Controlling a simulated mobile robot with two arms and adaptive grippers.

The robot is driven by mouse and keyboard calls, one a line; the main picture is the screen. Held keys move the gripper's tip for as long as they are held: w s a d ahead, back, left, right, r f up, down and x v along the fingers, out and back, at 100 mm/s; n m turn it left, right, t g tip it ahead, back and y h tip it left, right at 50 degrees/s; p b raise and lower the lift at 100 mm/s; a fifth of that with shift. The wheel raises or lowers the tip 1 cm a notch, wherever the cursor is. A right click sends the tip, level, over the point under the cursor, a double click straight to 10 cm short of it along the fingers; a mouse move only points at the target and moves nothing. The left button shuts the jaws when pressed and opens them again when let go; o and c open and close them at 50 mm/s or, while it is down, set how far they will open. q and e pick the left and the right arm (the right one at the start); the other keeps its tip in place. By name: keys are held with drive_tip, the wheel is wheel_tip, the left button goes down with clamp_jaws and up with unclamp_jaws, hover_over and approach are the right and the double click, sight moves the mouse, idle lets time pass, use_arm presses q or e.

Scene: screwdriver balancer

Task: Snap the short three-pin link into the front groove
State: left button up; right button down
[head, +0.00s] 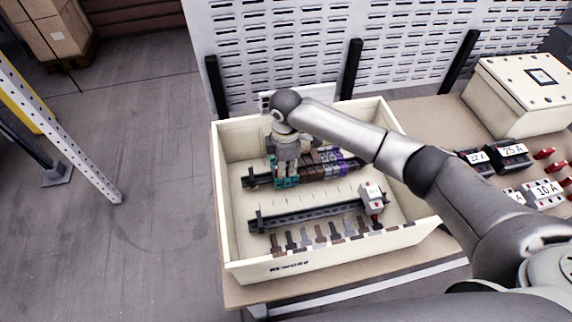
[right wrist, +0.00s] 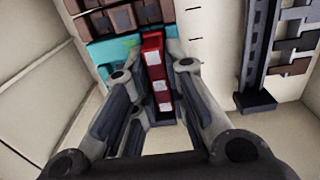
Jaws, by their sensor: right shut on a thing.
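A red link with pale square faces (right wrist: 157,75) lies between the fingers of my right gripper (right wrist: 154,70). The gripper is shut on it. The link is against or just over the teal terminals (right wrist: 104,52); I cannot tell whether it is seated in a groove. In the head view my right gripper (head: 287,165) points down at the left end of the back terminal row, and it hides the link. Teal terminals (head: 278,180) show beside it, with brown and purple terminals (head: 330,160) to the right. My left gripper is not in view.
A cream crate (head: 230,215) surrounds the work with raised walls. A black front rail (head: 310,215) carries a white and red device (head: 372,195) at its right end. Several brown and grey pieces (head: 320,235) line the front. Breakers (head: 510,155) and a cream box (head: 520,95) stand right.

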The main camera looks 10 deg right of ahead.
drive_tip(key=shift+s+f, duration=0.25)
drive_tip(key=shift+f, duration=0.1)
drive_tip(key=c, duration=1.4)
unclamp_jaws()
drive_tip(key=shift+o, duration=0.2)
drive_tip(key=shift+w+r, duration=0.1)
drive_tip(key=shift+r, duration=0.05)
drive_tip(key=shift+w+r, duration=0.1)
drive_tip(key=shift+r, duration=0.2)
wheel_tip(320, 180, up, 11)
drive_tip(key=shift+r, duration=0.2)
drive_tip(key=shift+r, duration=0.1)
